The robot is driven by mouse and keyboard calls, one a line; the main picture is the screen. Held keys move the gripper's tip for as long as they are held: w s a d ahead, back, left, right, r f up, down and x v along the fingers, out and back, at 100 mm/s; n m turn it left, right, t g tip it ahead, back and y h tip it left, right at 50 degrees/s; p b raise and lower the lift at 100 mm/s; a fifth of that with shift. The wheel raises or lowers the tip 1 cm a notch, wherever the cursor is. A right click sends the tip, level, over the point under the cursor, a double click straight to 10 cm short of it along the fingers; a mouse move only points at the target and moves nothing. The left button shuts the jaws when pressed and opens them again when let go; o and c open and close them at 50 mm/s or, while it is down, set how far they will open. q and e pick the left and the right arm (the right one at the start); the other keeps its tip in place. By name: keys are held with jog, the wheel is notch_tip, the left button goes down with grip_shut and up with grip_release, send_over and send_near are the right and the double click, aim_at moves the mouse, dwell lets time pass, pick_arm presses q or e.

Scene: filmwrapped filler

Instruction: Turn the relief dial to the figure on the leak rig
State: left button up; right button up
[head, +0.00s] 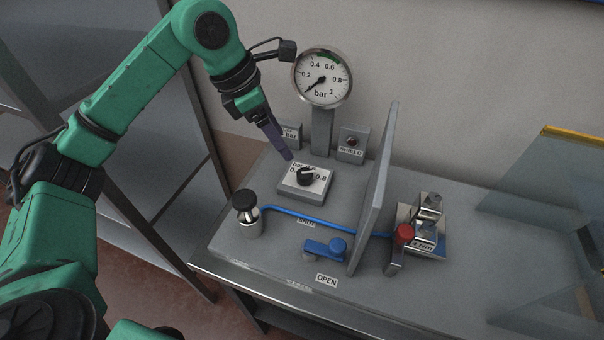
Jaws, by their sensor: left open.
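The relief dial (305,179) is a black knob with a white pointer mark on a pale plate marked "bar", 0 and 0.8, set on a grey block. My left gripper (287,154) points down just behind and left of the dial, apart from the knob. Its fingers are open and look empty; they overlap in this view. A small plate ending in "bar" (292,131) stands behind; its figure is partly hidden by my gripper. The round gauge (322,77) has a green band at its top, and its needle points low left, near zero. My right gripper is out of view.
A tall grey shield panel (374,190) stands right of the dial. In front are a black-capped valve (246,213), a blue hose (300,215) and a blue lever (325,248) by an "OPEN" label. A red-topped clamp (402,245) stands right of the panel.

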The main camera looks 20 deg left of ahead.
aim_at(303, 173)
pick_arm(q)
jog(key=p+x, duration=0.2)
jog(key=x, duration=1)
grip_shut()
